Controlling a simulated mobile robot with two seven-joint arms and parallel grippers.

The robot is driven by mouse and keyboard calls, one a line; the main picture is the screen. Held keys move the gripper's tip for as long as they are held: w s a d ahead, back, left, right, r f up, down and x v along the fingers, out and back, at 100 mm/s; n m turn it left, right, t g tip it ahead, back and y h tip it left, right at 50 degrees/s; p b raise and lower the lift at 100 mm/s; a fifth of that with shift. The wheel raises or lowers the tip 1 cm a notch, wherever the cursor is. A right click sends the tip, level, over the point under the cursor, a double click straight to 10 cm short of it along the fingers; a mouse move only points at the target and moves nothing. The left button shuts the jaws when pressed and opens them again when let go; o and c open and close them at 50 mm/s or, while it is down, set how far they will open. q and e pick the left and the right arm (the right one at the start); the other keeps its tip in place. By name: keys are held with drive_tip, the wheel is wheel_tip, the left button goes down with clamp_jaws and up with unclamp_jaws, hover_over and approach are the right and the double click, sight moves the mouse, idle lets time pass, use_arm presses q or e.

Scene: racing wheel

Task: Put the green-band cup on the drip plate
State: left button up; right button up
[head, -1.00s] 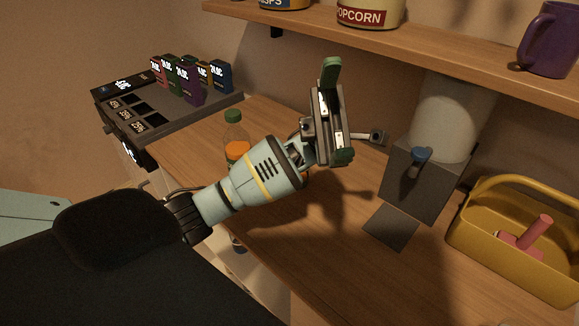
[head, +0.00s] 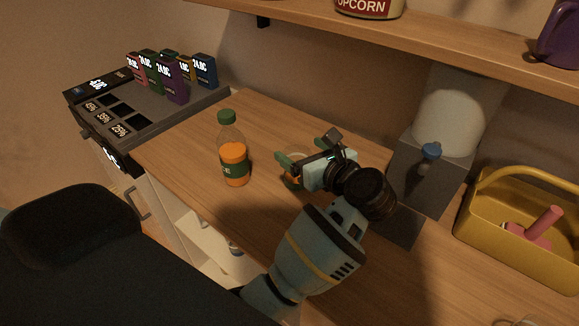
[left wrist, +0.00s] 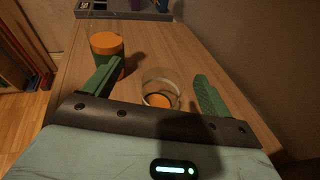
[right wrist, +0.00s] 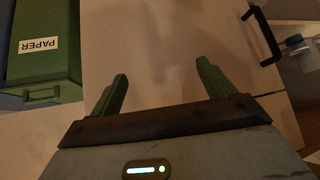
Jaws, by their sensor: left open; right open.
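A clear cup (left wrist: 162,84) with orange at its bottom stands on the counter, between the open fingers of my left gripper in the left wrist view; I cannot make out a green band on it. In the head view my left gripper (head: 288,170) hides most of this cup. My left gripper is open, and I see no finger closed on the cup. The dark drip plate (head: 407,229) lies in front of the grey dispenser, partly hidden by my left arm. My right gripper (right wrist: 160,85) is open and empty, away from the counter top, and is not seen in the head view.
A juice bottle (head: 233,155) with a green cap stands left of the cup. The grey dispenser (head: 420,178) and a yellow basket (head: 515,255) stand to the right. A till (head: 130,110) is at the far left. A wooden shelf (head: 400,40) hangs above.

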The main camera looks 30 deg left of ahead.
sight(291, 151)
use_arm(q)
drive_tip(key=f, duration=0.1)
drive_tip(key=w+f+h, duration=0.1)
drive_tip(key=a+f+h, duration=0.1)
drive_tip(key=shift+w+f+p, duration=0.3)
drive_tip(key=shift+w+p, duration=0.05)
drive_tip(key=x, duration=0.2)
drive_tip(key=p+x, duration=0.1)
drive_tip(key=x, duration=0.1)
drive_tip(key=shift+a+r, duration=0.15)
drive_tip(key=shift+r, duration=0.1)
drive_tip(key=shift+a+f, duration=0.15)
use_arm(e)
drive_tip(key=shift+w+a+r+t, duration=0.1)
drive_tip(key=shift+w+r+t, duration=0.05)
drive_tip(key=shift+w+r, duration=0.4)
drive_tip(key=shift+w+r+t, duration=0.15)
drive_tip(key=shift+w+r, duration=0.15)
drive_tip(key=shift+r, duration=0.3)
use_arm(q)
drive_tip(key=c, duration=1.2)
